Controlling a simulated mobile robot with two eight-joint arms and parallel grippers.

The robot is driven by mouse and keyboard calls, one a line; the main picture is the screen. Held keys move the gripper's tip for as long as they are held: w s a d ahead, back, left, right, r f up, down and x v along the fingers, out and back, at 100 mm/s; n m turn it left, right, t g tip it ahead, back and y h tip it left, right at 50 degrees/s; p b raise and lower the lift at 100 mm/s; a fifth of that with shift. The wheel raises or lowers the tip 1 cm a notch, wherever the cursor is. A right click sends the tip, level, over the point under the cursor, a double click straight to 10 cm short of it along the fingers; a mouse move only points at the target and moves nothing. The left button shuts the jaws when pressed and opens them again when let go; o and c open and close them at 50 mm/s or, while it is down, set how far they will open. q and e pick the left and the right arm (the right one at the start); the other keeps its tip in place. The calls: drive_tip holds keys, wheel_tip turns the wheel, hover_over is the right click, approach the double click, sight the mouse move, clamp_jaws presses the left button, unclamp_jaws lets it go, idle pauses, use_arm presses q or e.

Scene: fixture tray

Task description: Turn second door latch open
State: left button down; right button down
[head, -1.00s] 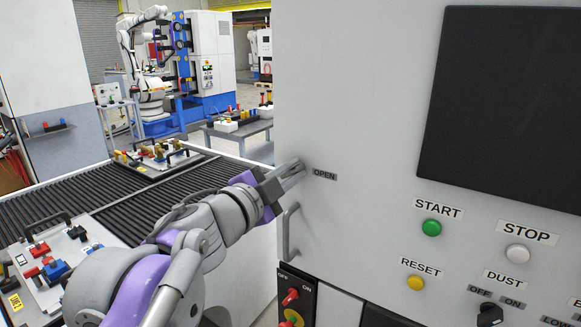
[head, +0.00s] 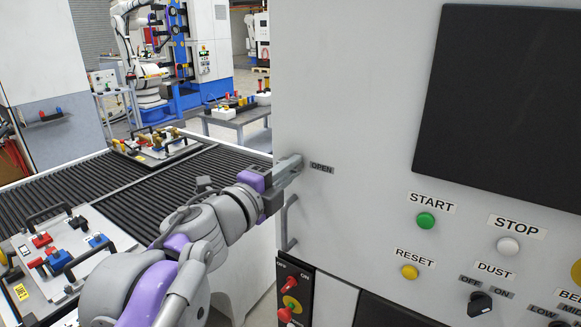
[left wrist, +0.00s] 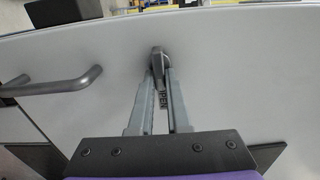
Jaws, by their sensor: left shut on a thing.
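My left gripper (head: 290,166) reaches the left edge of the grey machine panel, beside the OPEN label (head: 321,167). In the left wrist view, its two fingers (left wrist: 159,72) are shut on a small dark grey latch (left wrist: 158,58) on the panel. The OPEN label (left wrist: 164,100) shows between the fingers, below the latch. In the head view the latch is hidden behind the fingers. My right gripper is in neither view.
A grey bar handle (head: 287,222) is on the panel just below my gripper, and it shows at left in the wrist view (left wrist: 52,84). The panel has a dark screen (head: 500,105) and several buttons. A roller conveyor (head: 140,205) with fixture trays lies to the left.

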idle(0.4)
use_arm(q)
drive_tip(key=c, duration=0.9)
unclamp_jaws()
drive_tip(key=b+v, duration=0.1)
drive_tip(key=v, duration=0.9)
drive_tip(key=shift+s+a+b, duration=0.25)
drive_tip(key=shift+s+b, duration=0.1)
drive_tip(key=shift+b, duration=0.05)
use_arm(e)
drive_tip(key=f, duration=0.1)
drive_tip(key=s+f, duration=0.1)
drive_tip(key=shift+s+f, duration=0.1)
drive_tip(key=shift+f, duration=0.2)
